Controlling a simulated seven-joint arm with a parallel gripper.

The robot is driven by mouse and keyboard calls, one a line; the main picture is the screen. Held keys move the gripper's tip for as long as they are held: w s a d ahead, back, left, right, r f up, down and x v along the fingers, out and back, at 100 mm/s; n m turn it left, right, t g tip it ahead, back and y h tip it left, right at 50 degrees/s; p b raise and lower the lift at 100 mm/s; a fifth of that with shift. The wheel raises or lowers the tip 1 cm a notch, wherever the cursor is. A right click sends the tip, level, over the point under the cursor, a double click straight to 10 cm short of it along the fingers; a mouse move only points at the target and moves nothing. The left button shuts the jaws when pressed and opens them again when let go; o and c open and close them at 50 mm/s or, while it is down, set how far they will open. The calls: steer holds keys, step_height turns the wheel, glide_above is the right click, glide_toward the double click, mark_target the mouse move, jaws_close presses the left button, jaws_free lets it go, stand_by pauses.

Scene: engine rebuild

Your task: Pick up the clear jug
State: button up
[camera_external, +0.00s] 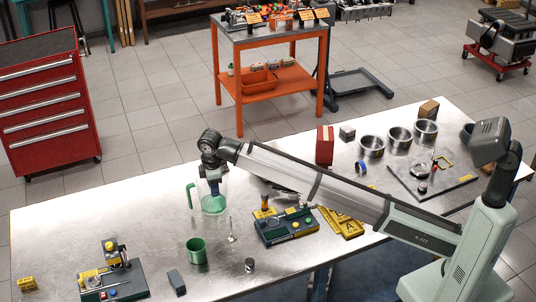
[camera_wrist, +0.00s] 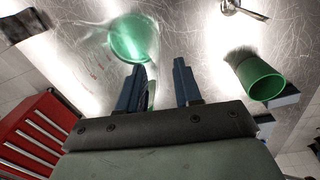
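The clear jug (camera_external: 222,203) stands upright on the metal table, with a green handle (camera_external: 190,196) on its left side and a green base. In the wrist view its green round part (camera_wrist: 130,38) shows just beyond the fingertips, with faint clear walls around it. My gripper (camera_external: 214,190) points down over the jug and overlaps its upper part in the outside view. In the wrist view the two blue fingers (camera_wrist: 158,65) are spread apart. A thin green strip shows between them, beside the left finger. I cannot tell whether the fingers touch the jug.
A green cup (camera_external: 196,251) stands in front of the jug, and also shows in the wrist view (camera_wrist: 258,80). A spoon-like tool (camera_external: 232,232) lies to the right. A tool board (camera_external: 285,228) and a dark box (camera_external: 177,282) are nearby.

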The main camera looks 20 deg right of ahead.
mark_target(215, 200)
steer(key=f, duration=0.4)
steer(key=shift+w+d+f, duration=0.1)
steer(key=shift+w+f, duration=0.1)
steer(key=shift+w, duration=0.05)
jaws_close()
